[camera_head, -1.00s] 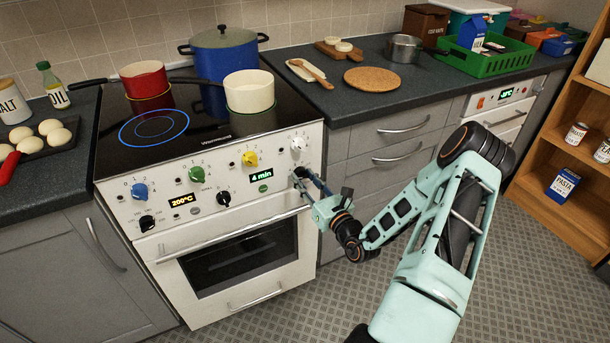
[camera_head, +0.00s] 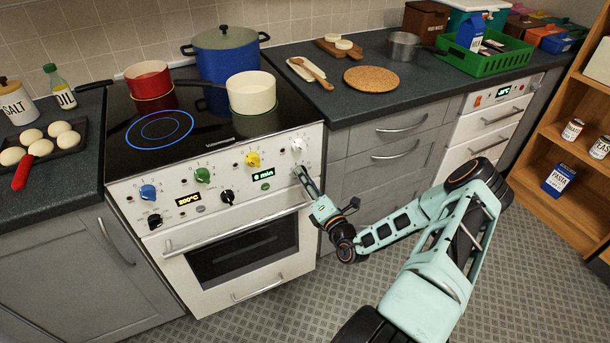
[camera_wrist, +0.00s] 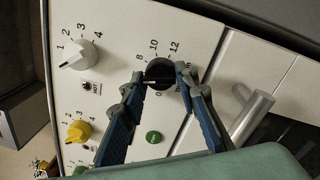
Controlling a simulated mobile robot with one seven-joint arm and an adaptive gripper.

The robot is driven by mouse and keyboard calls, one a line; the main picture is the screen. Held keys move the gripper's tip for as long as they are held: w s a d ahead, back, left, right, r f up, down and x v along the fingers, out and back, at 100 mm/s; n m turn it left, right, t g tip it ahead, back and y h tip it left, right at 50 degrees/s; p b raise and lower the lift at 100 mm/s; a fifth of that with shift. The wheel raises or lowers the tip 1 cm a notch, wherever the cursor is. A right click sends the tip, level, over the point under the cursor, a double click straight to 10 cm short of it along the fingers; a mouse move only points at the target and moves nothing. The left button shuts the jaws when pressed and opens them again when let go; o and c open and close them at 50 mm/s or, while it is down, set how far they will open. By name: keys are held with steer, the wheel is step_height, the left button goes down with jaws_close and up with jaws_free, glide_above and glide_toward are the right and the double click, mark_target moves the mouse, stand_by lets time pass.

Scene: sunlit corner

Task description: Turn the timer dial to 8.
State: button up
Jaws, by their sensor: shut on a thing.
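The timer dial (camera_wrist: 158,70) is a black round knob with a white mark on the white stove panel. In the wrist view its mark points left, and 8, 10 and 12 show along its upper side; lower numbers are partly hidden by a finger. My gripper (camera_wrist: 161,75) is shut on the dial, one blue finger on each side. In the head view my gripper (camera_head: 302,174) is at the panel's right end and mostly hides the dial. The green timer display (camera_head: 264,176) reads a small digit and "min"; the digit looks like 6 or 8.
A white knob (camera_head: 298,145) sits just above the dial, with a yellow knob (camera_head: 253,160) to its left. The oven handle (camera_head: 235,230) runs below the panel. A white pot (camera_head: 251,93) stands on the hob above.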

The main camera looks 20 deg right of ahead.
steer(key=shift+f+m+h+p, duration=0.1)
steer(key=shift+m+h+p, duration=0.3)
steer(key=shift+m, duration=1.6)
steer(key=shift+m+h+p, duration=0.1)
steer(key=shift+m+p, duration=0.6)
steer(key=shift+m, duration=1.3)
steer(key=shift+a, duration=0.1)
steer(key=o, duration=1.1)
steer(key=s, duration=1.2)
steer(key=shift+f, duration=0.35)
